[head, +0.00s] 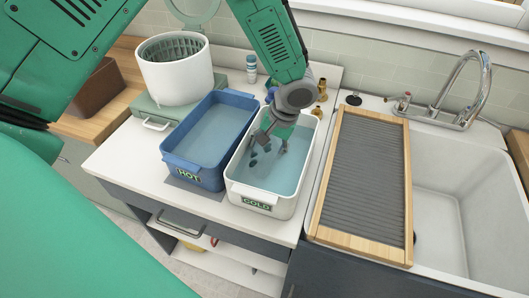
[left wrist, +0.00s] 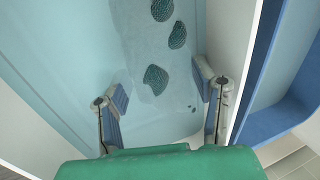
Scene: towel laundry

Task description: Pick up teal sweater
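Dark teal patches of cloth, the sweater by their colour (head: 254,163), show at the water in the white tub marked COLD (head: 233,188). In the left wrist view several separate teal patches (left wrist: 156,80) break the pale water, and the rest of the cloth is hidden or blurred below. My left gripper (head: 268,146) reaches down into this tub from above. In the left wrist view its two fingers (left wrist: 162,90) stand wide apart, with a teal patch between and beyond them. I see no cloth gripped. My right gripper is not in view.
A blue tub marked HOT (head: 177,165) with water stands close left of the white tub. A white round spinner (head: 176,72) stands at the back left. A ribbed washboard in a wood frame (head: 362,185) lies to the right, by the sink (head: 475,215) and tap (head: 470,85).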

